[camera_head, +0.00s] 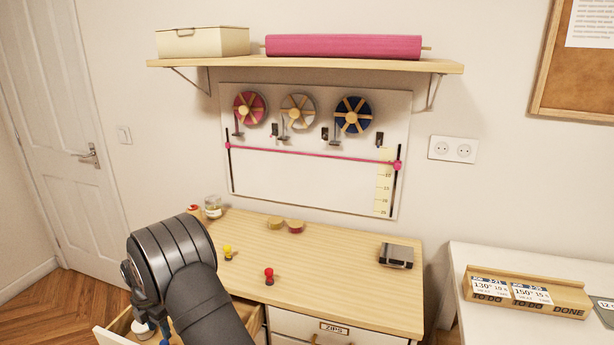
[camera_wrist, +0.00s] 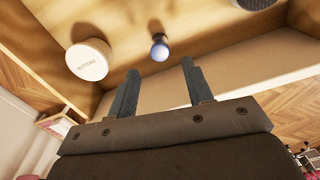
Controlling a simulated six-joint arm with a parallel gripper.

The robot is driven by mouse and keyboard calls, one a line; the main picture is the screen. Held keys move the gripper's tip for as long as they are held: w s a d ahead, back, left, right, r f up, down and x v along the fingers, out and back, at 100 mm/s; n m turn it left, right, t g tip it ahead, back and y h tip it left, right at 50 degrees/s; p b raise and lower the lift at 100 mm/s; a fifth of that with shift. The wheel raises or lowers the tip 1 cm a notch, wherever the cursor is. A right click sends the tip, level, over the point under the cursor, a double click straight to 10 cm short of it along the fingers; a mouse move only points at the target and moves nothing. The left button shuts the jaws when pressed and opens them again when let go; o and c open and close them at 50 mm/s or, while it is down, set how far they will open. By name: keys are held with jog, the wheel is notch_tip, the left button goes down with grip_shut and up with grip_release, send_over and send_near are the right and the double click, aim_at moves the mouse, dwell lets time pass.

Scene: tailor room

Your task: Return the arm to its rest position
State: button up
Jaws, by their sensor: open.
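My gripper (camera_wrist: 160,68) shows in the wrist view with its two dark fingers spread apart and nothing between them. It points into an open wooden drawer (camera_wrist: 122,22). Beyond the fingertips are a round white-lidded container marked BUTTONS (camera_wrist: 87,60) and a small blue-topped thing (camera_wrist: 160,48).
The wooden worktop (camera_head: 330,265) carries a yellow-topped peg (camera_head: 228,253), a red-topped peg (camera_head: 269,276), a glass jar (camera_head: 213,207) and a dark metallic box (camera_head: 396,256). A shelf (camera_head: 440,66) and ribbon board (camera_head: 300,180) are behind. A white table (camera_head: 480,260) stands right.

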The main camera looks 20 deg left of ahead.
aim_at(164, 343)
notch_tip(164, 343, down, 8)
jog(key=shift+r, duration=2.05)
jog(key=shift+f, duration=0.1)
